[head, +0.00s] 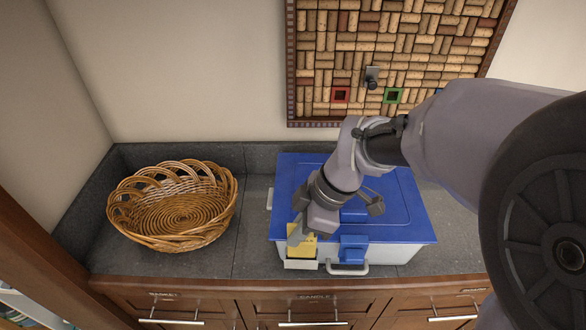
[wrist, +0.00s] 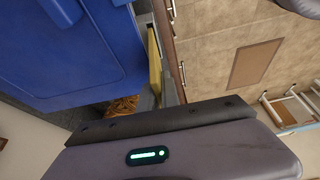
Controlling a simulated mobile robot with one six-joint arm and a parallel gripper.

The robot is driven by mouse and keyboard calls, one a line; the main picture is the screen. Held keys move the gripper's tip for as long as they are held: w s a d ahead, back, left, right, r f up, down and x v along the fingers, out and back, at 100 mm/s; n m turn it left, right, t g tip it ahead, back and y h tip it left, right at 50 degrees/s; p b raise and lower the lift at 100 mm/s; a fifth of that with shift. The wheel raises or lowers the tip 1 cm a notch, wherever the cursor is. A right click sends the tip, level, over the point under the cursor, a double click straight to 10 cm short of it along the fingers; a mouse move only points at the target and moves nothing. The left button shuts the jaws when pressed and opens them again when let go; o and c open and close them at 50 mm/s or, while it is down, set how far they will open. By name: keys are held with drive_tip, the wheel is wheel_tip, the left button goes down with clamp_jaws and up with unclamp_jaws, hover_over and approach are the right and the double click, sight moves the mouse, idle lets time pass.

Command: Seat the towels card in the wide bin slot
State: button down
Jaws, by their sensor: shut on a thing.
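The bin has a white body (head: 395,257) and a blue lid (head: 395,200), and stands on the counter. A yellow card (head: 303,246) is upright at the bin's front left; any words on it are unreadable. A small white slot holder (head: 301,264) is on the bin's front, and the card's lower edge meets or overlaps it. I cannot tell whether the card is inside it. My gripper (head: 298,234) is shut on the card's upper part from above. In the wrist view the card (wrist: 155,62) shows edge-on beside the blue lid (wrist: 70,45).
A wicker basket (head: 175,207) stands left of the bin with bare counter (head: 253,225) between them. A blue latch (head: 353,248) and a handle (head: 347,269) are right of the holder. A cork board (head: 400,50) hangs behind. Wooden drawers (head: 300,300) lie below the counter edge.

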drive_tip(key=shift+f+b, duration=0.55)
drive_tip(key=shift+f, duration=0.05)
drive_tip(key=c, duration=1.5)
unclamp_jaws()
drive_tip(key=p+v, duration=0.6)
drive_tip(key=v, duration=1.1)
drive_tip(key=shift+r, duration=0.25)
